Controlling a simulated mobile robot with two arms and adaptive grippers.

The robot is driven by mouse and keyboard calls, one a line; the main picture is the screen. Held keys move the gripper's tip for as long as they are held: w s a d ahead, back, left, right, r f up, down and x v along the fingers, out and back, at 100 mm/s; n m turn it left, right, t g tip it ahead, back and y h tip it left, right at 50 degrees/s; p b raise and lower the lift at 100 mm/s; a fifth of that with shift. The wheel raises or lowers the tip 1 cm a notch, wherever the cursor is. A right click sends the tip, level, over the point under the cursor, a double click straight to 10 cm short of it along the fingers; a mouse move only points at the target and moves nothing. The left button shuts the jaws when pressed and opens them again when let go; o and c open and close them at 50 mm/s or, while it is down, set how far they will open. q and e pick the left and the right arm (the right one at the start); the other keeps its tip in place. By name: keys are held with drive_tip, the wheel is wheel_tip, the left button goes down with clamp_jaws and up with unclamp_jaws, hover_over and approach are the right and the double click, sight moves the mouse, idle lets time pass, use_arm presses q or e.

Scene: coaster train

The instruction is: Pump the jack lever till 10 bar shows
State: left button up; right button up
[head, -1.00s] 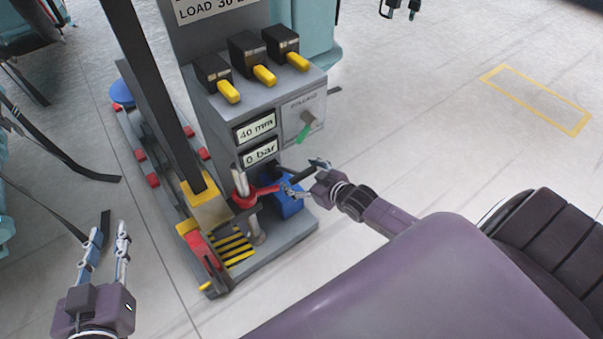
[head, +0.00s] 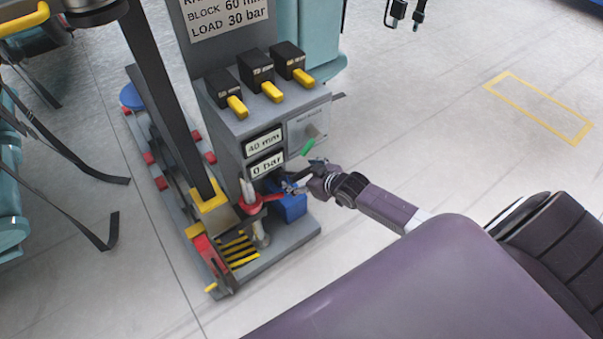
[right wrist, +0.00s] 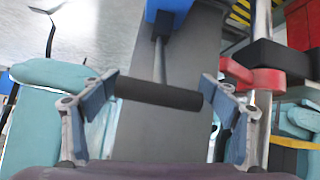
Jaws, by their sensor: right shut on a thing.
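The jack's blue pump block (head: 291,206) stands low on the grey base in the head view. It also shows at the top of the right wrist view (right wrist: 170,8). A thin rod runs from it to the dark lever handle (right wrist: 158,92). My right gripper (right wrist: 158,95) is shut on this handle, which lies crosswise between its two fingers. In the head view my right gripper (head: 302,182) is just above the blue block, and the lever is mostly hidden. The pressure display (head: 267,164) reads 0 bar. My left gripper is out of view.
The display above (head: 263,142) reads 40 mm. A sign (head: 226,18) gives block 60 mm and load 30 bar. A red part (head: 262,200) sits close beside my right gripper.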

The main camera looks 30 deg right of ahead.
drive_tip(key=shift+w+r+p, duration=0.6)
drive_tip(key=shift+w+r, duration=0.45)
drive_tip(key=shift+r, duration=0.05)
drive_tip(key=shift+w+r, duration=0.1)
drive_tip(key=shift+w, duration=0.1)
drive_tip(key=o, duration=1.7)
drive_tip(key=shift+s, duration=0.15)
drive_tip(key=shift+o, duration=0.2)
drive_tip(key=shift+s+f, duration=0.1)
drive_tip(key=shift+f, duration=0.15)
drive_tip(key=shift+s, duration=0.1)
drive_tip(key=shift+s+r, duration=0.25)
drive_tip(key=shift+s, duration=0.2)
drive_tip(key=v, duration=1)
drive_tip(key=shift+s+r, duration=0.25)
drive_tip(key=shift+r, duration=0.1)
